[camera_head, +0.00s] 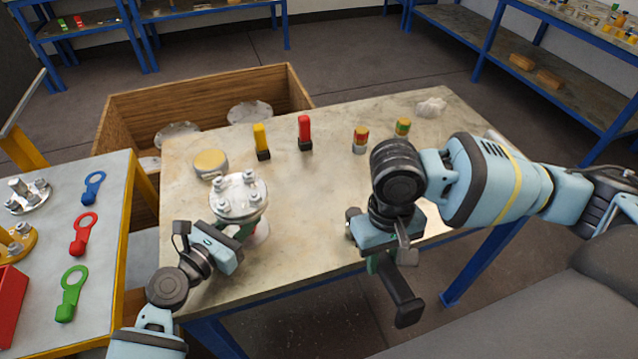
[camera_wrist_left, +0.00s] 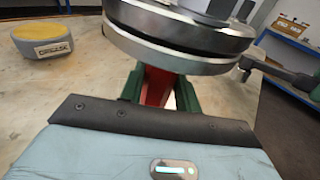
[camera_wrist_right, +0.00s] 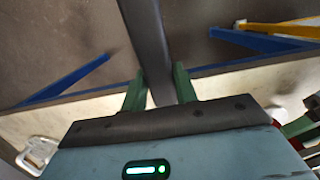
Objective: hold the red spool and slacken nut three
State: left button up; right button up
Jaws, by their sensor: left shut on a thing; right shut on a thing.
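The spool's pale round top flange (camera_head: 238,197) carries several nuts and stands near the worktable's left front. I cannot tell which nut is number three. My left gripper (camera_head: 246,231) is shut on the spool below the flange. In the left wrist view its green fingers close around a red part of the spool (camera_wrist_left: 156,86). My right gripper (camera_head: 378,262) is shut on a dark bar-like tool (camera_head: 402,298), which shows between its fingers in the right wrist view (camera_wrist_right: 148,45). It is right of the spool, apart from it, at the table's front edge. The tool's far end is unclear.
A yellow-topped tin (camera_head: 210,164) stands behind the spool. A yellow-handled tool (camera_head: 261,138), a red-handled tool (camera_head: 304,130) and small jars (camera_head: 360,138) stand farther back. A wooden crate (camera_head: 200,92) is behind the table. Coloured ring-ended tools (camera_head: 83,232) lie on the left side table.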

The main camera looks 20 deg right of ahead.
jog(key=shift+w+r, duration=0.1)
jog(key=w+a+r+n+t, duration=0.1)
jog(key=w+a+r, duration=0.95)
jog(key=w, duration=0.25)
jog(key=s+a+r+n, duration=0.3)
jog(key=s+a+r, duration=0.3)
jog(key=s+a, duration=0.2)
jog(key=shift+s+a+r+n+t, duration=0.15)
jog(key=shift+a+r+n+t, duration=0.2)
jog(key=shift+a, duration=0.2)
jog(key=shift+f, duration=2.25)
